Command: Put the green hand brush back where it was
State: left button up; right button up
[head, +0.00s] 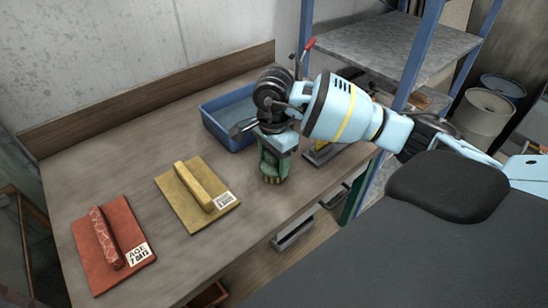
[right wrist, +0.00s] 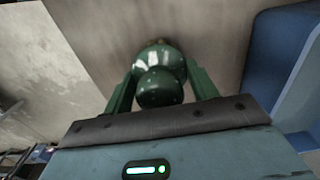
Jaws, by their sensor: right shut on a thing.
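The green hand brush (head: 272,167) is upright, bristles down, near the front edge of the workbench (head: 145,160). My right gripper (head: 273,148) is shut on it from above. I cannot tell whether the bristles touch the bench. In the right wrist view the brush's rounded green handle (right wrist: 158,80) sits between the two green fingers of the gripper (right wrist: 160,90). My left gripper is not in view.
A blue tray (head: 212,128) stands behind the brush. A yellow board (head: 182,207) and a red board (head: 92,265), each with a bar and label, lie to the left. A yellow item (head: 322,153) is partly hidden behind the gripper. Metal shelving (head: 385,50) stands at the right.

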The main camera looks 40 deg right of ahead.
jog(key=shift+f, duration=0.15)
jog(key=o, duration=0.9)
jog(key=shift+o, duration=0.2)
notch_tip(320, 180, up, 12)
jog(key=shift+r, duration=0.15)
